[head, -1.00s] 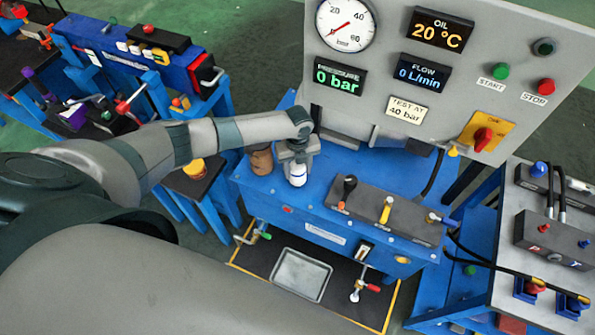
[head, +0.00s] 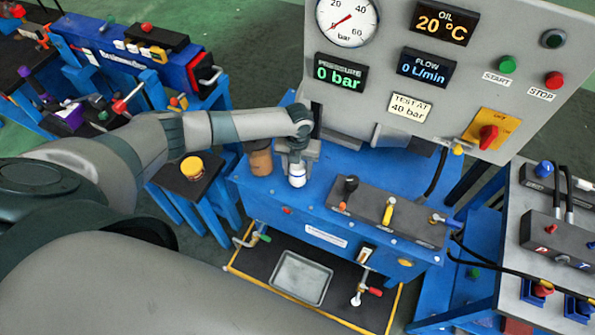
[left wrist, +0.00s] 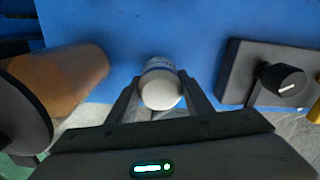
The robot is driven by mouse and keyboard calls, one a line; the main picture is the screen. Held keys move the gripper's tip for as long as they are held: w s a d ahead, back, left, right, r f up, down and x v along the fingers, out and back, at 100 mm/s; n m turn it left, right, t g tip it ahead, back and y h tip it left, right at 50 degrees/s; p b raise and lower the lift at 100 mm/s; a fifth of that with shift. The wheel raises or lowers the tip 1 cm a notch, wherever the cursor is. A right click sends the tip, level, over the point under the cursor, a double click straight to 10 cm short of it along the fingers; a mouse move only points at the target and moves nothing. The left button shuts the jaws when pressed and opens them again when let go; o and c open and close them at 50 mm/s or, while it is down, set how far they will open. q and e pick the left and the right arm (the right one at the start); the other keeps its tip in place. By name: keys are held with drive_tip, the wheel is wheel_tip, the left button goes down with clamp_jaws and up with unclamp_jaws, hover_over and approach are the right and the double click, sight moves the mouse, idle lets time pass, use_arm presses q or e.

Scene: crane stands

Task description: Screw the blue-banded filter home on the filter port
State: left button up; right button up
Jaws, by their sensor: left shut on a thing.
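The filter (head: 297,176) is a white canister with some blue marking, upright at the left end of the blue bench top in the head view. My left gripper (head: 298,160) is above it and shut on it. In the left wrist view the filter's pale round end (left wrist: 161,92) sits between the two fingers of my left gripper (left wrist: 162,100), one on each side. The filter port is hidden, so I cannot tell how the filter sits on it. My right gripper is not in view.
A brown cylinder (head: 260,160) stands close left of the filter and shows in the left wrist view (left wrist: 70,75). A dark valve block with knobs (head: 385,210) is to the right. The gauge panel (head: 375,110) rises behind. A grey tray (head: 300,278) lies below in front.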

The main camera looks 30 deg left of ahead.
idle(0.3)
use_arm(q)
drive_tip(key=m+b, duration=0.2)
drive_tip(key=m, duration=0.1)
drive_tip(key=shift+w+a+f+m, duration=0.1)
drive_tip(key=shift+m, duration=1)
drive_tip(key=shift+b, duration=0.3)
drive_tip(key=m+b, duration=0.1)
drive_tip(key=m, duration=0.2)
drive_tip(key=shift+m+b, duration=0.55)
drive_tip(key=shift+m, duration=0.55)
drive_tip(key=o, duration=1.4)
drive_tip(key=shift+c, duration=1)
